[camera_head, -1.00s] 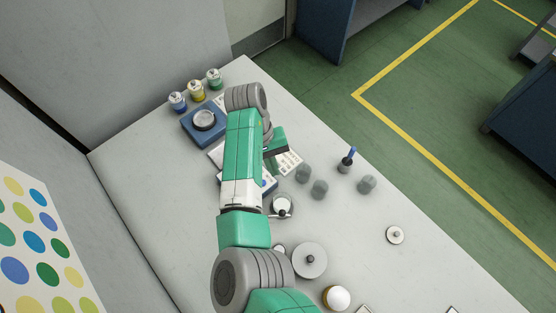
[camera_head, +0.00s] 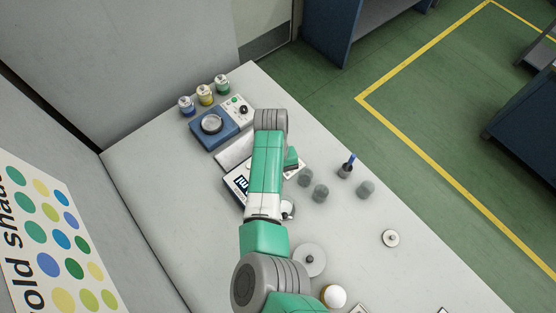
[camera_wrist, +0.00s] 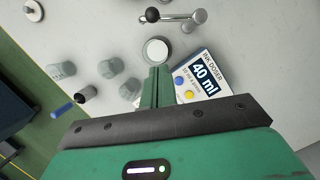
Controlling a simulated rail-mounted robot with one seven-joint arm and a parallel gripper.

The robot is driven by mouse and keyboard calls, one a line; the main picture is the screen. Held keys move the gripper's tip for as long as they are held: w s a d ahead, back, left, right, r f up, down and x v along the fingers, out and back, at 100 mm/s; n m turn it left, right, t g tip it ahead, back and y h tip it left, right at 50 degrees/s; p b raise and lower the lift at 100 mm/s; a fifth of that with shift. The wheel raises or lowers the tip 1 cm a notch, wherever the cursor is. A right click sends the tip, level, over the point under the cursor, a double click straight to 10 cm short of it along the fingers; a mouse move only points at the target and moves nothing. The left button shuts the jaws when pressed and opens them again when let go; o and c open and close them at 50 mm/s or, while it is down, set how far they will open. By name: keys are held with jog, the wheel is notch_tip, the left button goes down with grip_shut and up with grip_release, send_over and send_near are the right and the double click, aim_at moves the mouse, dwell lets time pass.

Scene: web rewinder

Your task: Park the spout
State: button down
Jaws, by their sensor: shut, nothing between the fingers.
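The ink doser (camera_wrist: 206,76) is a white box marked "40 ml", with a blue and a yellow button; in the head view its display (camera_head: 242,184) shows left of my arm. The spout (camera_wrist: 172,17) is a chrome arm with a black knob at its left end and a round metal post (camera_wrist: 199,16) at its right. A round pale dish (camera_wrist: 155,51) lies between the spout and my fingertips. My gripper (camera_wrist: 157,71) is shut and empty, left of the doser's face and apart from the spout. In the head view my arm hides the fingertips and most of the spout.
Several grey cups (camera_wrist: 111,67) stand left of my gripper, near a dark holder with a blue pen (camera_head: 347,165). Three ink jars (camera_head: 205,94) stand behind a blue scale (camera_head: 213,127). A grey disc (camera_head: 310,258) lies nearer.

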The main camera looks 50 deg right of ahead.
jog(key=s+a+f+p, duration=0.2)
jog(key=s+a+f, duration=0.1)
jog(key=s+f, duration=0.1)
jog(key=shift+s+f, duration=0.15)
jog(key=shift+f, duration=0.25)
